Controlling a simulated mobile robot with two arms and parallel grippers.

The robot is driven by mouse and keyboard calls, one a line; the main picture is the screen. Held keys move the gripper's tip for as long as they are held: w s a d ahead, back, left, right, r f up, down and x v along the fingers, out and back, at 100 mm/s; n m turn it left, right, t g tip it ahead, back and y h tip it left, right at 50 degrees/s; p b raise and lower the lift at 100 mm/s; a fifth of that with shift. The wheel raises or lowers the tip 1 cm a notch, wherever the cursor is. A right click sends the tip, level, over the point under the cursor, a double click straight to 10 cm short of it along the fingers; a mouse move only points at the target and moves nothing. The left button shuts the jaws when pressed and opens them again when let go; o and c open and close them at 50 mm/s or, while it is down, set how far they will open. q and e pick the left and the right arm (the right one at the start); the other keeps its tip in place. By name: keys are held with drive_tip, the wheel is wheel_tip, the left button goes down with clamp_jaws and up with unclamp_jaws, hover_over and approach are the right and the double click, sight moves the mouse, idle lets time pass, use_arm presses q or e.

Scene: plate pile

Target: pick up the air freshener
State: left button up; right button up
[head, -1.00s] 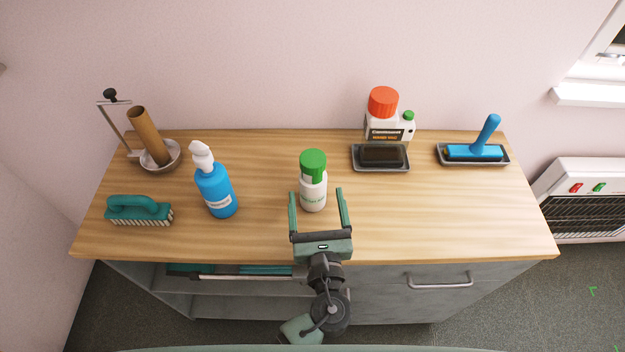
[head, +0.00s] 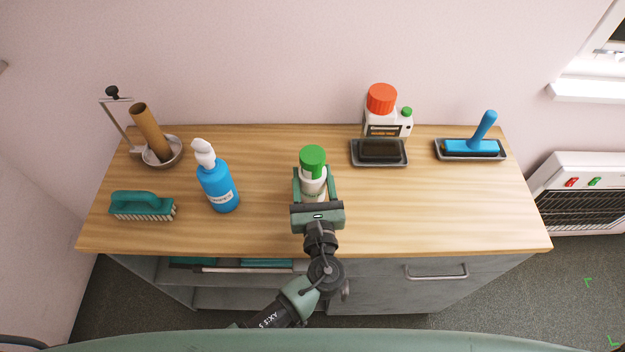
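The air freshener (head: 313,173), a small white can with a green cap, stands upright near the middle of the wooden counter. My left gripper (head: 314,186), its arm coming in from the lower left, is at the can from the front, with one finger on each side of the white body. The fingers are drawn in and appear closed against it. The gripper's palm hides the lower part of the can. My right gripper is not in view.
On the counter (head: 400,215), a blue pump bottle (head: 217,187) and a teal brush (head: 142,205) stand left of the can. A cardboard tube in a holder (head: 152,135) is at back left. A red-capped bottle (head: 382,112), a dark tray (head: 379,152) and a blue-handled tool (head: 475,143) are right.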

sight(314, 177)
use_arm(q)
drive_tip(key=shift+r, duration=0.1)
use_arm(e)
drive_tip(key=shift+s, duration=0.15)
use_arm(q)
wheel_tip(314, 177, up, 20)
drive_tip(key=p, duration=0.1)
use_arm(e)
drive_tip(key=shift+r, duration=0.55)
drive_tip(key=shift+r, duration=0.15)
